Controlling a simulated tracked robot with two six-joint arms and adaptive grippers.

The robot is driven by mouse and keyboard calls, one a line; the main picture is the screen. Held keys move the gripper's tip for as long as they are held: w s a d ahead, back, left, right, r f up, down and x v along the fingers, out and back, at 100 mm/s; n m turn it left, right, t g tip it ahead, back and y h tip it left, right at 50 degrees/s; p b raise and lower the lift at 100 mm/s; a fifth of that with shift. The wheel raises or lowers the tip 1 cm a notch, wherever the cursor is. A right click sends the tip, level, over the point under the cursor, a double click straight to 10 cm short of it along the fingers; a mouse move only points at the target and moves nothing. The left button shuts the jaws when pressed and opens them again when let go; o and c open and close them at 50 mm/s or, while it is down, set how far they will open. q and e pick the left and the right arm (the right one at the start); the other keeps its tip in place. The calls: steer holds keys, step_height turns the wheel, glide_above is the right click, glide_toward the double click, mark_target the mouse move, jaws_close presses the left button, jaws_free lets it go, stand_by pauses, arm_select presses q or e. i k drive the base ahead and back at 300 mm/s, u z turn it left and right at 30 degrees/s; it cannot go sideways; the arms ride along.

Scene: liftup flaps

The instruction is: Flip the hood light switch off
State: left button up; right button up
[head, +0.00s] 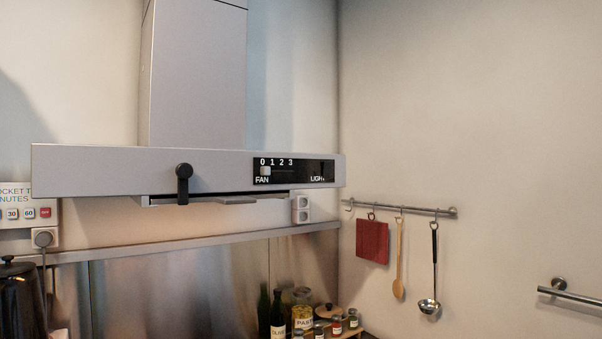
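The grey range hood (110,170) hangs on the wall at the left and middle of the head view. A black control panel (294,171) sits on the right part of its front. The panel carries a fan slider (265,171) near the 0 mark and the label FAN below it. The label LIGHT is at the panel's right end, with a small dark light switch (323,169) by it, too small to read its position. A black knob or handle (184,183) sticks out left of the panel. Neither of my grippers shows.
Bottles and jars (303,318) stand below the hood. A black kettle (20,305) is at lower left. The space before the panel looks clear.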

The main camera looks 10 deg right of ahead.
mark_target(326, 166)
steer(key=u, duration=1.1)
steer(key=k, duration=1.05)
steer(key=z, duration=0.85)
steer(key=i, duration=1)
steer(key=z, duration=0.05)
